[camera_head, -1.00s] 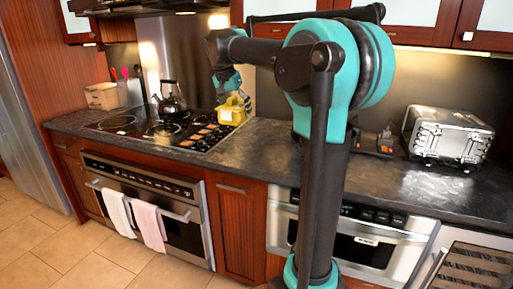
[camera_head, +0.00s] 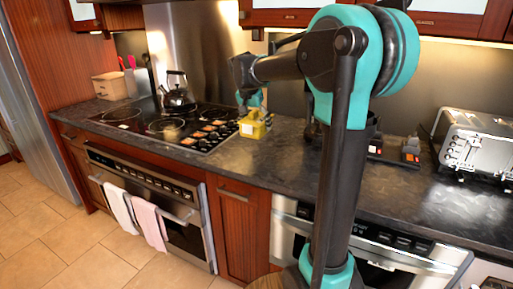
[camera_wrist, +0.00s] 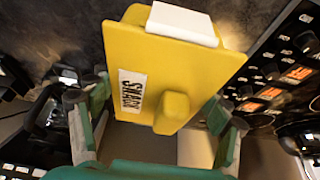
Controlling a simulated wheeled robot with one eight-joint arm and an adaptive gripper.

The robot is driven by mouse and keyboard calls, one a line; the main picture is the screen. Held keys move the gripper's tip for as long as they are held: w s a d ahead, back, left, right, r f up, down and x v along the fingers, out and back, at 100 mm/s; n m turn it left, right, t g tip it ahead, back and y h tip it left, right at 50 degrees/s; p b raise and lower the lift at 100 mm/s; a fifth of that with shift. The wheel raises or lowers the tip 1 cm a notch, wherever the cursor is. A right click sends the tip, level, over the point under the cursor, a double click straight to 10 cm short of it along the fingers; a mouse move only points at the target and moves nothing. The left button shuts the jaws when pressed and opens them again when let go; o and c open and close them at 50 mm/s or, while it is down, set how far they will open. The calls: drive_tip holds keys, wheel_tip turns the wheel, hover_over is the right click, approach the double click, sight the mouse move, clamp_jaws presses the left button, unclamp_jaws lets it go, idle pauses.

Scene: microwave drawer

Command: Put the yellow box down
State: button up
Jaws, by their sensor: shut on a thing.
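In the head view the box is at the right edge of the cooktop, over or on the dark countertop (camera_head: 285,150). I cannot tell whether its underside touches the counter.
The black cooktop (camera_head: 165,125) with orange-marked controls lies left of the box, with a kettle (camera_head: 178,92) on it. A silver toaster (camera_head: 475,140) stands far right. Small dark items (camera_head: 410,150) lie near it. The counter right of the box is partly clear.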

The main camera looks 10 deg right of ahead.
sight(250, 123)
wheel_tip(250, 123, down, 10)
drive_tip(key=shift+f, duration=0.1)
drive_tip(key=o, duration=1.6)
drive_tip(key=v, duration=1.2)
